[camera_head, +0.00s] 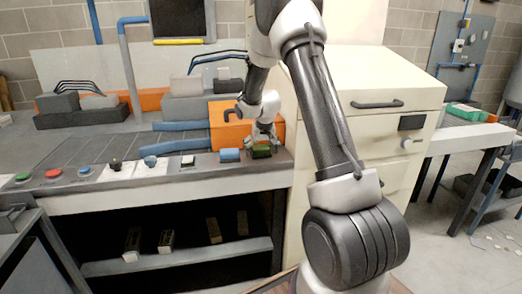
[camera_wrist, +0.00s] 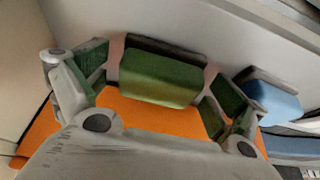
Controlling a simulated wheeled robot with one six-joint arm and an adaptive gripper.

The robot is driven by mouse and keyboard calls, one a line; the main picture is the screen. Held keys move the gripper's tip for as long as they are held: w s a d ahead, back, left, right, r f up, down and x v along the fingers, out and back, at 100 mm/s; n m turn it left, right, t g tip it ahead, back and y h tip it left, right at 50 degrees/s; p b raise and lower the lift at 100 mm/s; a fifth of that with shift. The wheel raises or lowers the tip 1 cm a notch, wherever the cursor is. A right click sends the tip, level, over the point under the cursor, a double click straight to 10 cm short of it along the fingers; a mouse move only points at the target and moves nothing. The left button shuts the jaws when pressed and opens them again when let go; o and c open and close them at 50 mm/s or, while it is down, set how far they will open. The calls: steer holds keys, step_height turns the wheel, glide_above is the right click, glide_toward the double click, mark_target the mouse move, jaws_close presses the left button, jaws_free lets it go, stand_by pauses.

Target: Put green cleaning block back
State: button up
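The green cleaning block (camera_head: 261,151) sits on the light front ledge of the bench, at its right end. In the wrist view the green block (camera_wrist: 160,78) lies between my two fingers, on a dark base. My gripper (camera_head: 262,142) is low over the block in the head view, and its fingers partly hide it. In the wrist view my gripper (camera_wrist: 163,84) is open, with one finger on each side of the block. A small gap shows at the left finger; contact at the right finger cannot be told.
A blue block (camera_head: 229,155) sits just left of the green one, close to my right finger in the wrist view (camera_wrist: 272,100). An orange box (camera_head: 228,126) stands behind. A cream cabinet (camera_head: 370,80) is close on the right. Buttons (camera_head: 53,173) line the ledge further left.

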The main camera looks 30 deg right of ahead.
steer(key=s+a+f+v, duration=0.1)
steer(key=s+v, duration=0.2)
steer(key=v, duration=1.7)
steer(key=s+a+r+n, duration=0.1)
steer(key=s+a+r, duration=0.1)
steer(key=s, duration=1.3)
steer(key=s+a+r+n+y, duration=0.1)
steer(key=s+a, duration=0.4)
steer(key=s, duration=1)
step_height(320, 180, up, 2)
steer(key=shift+s+n, duration=0.2)
steer(key=shift+n, duration=0.4)
